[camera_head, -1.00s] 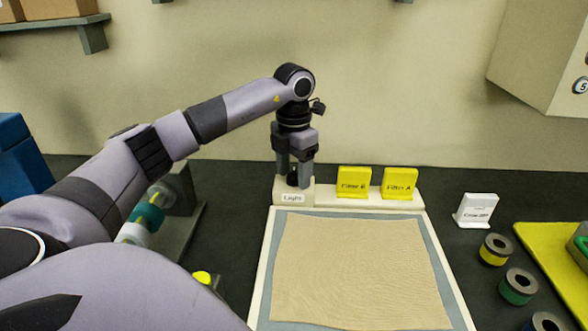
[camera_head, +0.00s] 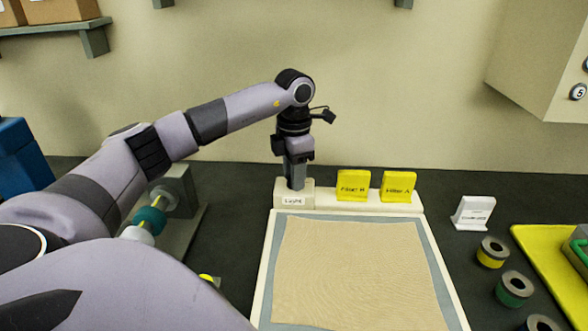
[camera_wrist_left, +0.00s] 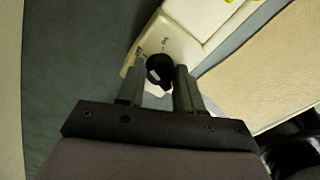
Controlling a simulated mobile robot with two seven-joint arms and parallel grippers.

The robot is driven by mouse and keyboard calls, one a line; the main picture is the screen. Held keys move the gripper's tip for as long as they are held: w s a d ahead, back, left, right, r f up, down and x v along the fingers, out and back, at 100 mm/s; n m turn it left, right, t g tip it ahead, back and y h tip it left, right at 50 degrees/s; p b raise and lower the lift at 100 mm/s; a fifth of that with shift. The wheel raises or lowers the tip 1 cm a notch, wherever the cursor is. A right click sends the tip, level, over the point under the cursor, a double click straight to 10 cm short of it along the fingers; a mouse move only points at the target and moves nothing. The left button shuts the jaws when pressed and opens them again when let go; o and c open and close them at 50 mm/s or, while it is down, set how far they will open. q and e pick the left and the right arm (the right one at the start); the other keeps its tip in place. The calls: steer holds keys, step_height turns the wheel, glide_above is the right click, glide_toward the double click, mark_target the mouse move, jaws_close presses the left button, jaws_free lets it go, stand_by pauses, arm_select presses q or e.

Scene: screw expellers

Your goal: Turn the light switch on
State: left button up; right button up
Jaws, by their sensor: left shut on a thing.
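The light switch is a small black knob (camera_wrist_left: 158,68) on a cream base. The base (camera_head: 280,194) carries a "Light" label in the head view, at the back left corner of the framed panel. My left gripper (camera_head: 295,184) points straight down over the base. In the left wrist view my left gripper (camera_wrist_left: 160,82) has its two grey fingers on either side of the knob, shut on it. Markings show on the base beside the knob, one of them reading like "On". In the head view the fingers hide the knob. My right gripper is not in view.
Two yellow filter signs (camera_head: 353,185) stand just right of the base. A tan cloth-like sheet (camera_head: 355,270) fills the framed panel. A white sign (camera_head: 473,212), several ringed cylinders (camera_head: 492,252) and a yellow tray (camera_head: 545,255) are at the right. A wall box (camera_head: 545,60) hangs upper right.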

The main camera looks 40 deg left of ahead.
arm_select(q)
steer(key=m+p, duration=0.1)
steer(key=m, duration=0.2)
steer(key=shift+r+m, duration=0.15)
steer(key=shift+m, duration=0.25)
steer(key=shift+m+p, duration=0.35)
steer(key=shift+m, duration=1.85)
steer(key=o, duration=1)
steer(key=shift+o, duration=0.2)
steer(key=shift+r+b, duration=0.35)
steer(key=shift+r, duration=3.2)
